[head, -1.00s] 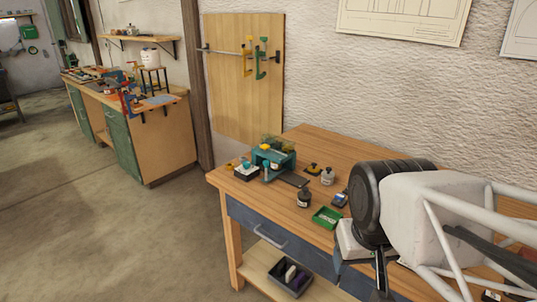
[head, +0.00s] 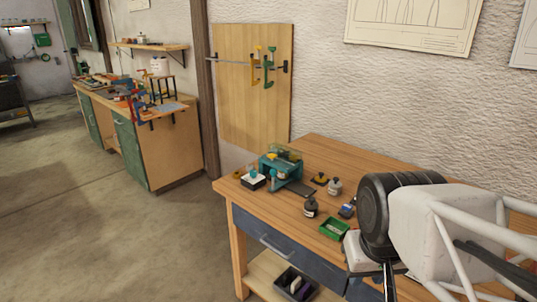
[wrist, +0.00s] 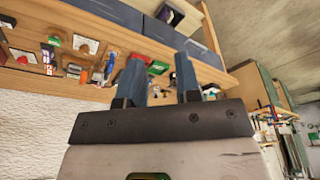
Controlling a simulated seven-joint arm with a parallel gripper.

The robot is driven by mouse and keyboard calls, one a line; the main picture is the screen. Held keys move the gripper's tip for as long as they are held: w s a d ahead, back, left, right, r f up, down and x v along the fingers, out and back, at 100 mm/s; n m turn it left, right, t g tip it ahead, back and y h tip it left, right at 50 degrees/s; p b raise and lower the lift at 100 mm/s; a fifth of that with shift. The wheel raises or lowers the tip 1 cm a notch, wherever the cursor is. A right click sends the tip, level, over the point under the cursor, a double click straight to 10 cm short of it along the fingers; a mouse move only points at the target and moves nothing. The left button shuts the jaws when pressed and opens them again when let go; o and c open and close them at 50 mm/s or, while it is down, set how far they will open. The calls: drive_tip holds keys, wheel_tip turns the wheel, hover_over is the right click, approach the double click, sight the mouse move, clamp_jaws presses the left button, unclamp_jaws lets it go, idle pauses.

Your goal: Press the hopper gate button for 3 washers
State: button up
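A teal device with a clear top (head: 284,160), which looks like the hopper, stands at the far left part of the wooden bench in the head view. A white box with a light-blue top (head: 253,181) sits at its left. A black block with a yellow top (head: 320,179) lies to its right. I cannot tell for certain which part is the gate button, and washers are too small to make out. My gripper (wrist: 161,66) shows in the wrist view with its two dark blue fingers apart and nothing held. It is away from the device.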

clamp_jaws()
idle(1.4)
